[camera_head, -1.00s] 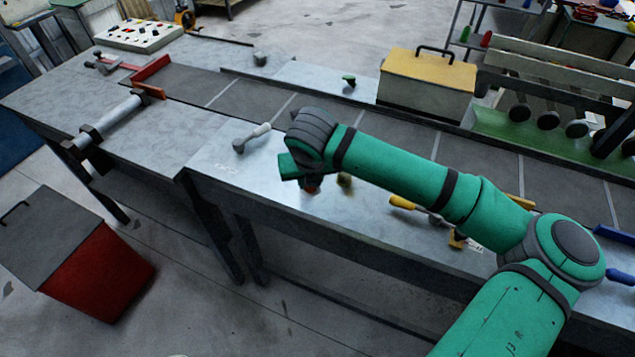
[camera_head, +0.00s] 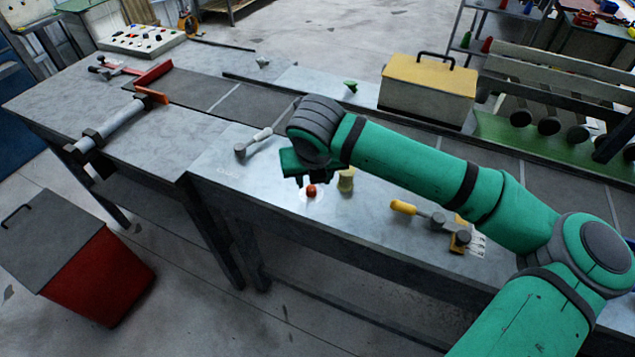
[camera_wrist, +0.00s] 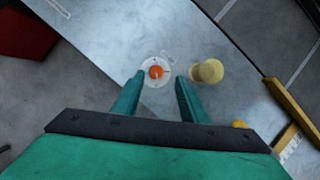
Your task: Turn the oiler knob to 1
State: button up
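The knob (camera_head: 311,190) is small and orange-red and sits on a pale round dial (camera_wrist: 154,83) on the bench top. In the wrist view the knob (camera_wrist: 155,72) lies a little beyond the fingertips, nearer the left finger, with a small light mark on it. The dial's numbers are too small to read. My gripper (camera_wrist: 159,78) is open and empty, its two teal fingers apart above the bench. In the head view my gripper (camera_head: 298,180) hangs just above and left of the knob, partly hidden by my wrist.
A yellowish cylinder (camera_wrist: 207,71) stands close right of the dial, also seen in the head view (camera_head: 346,180).

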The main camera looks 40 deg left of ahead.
jog(key=v, duration=0.6)
jog(key=m+g+h, duration=0.3)
jog(key=m, duration=0.1)
send_near(311, 187)
jog(key=shift+m, duration=0.3)
notch_tip(311, 187, down, 8)
jog(key=shift+f, duration=0.1)
dwell(0.4)
jog(key=shift+c, duration=0.3)
jog(key=shift+w, duration=0.1)
grip_shut()
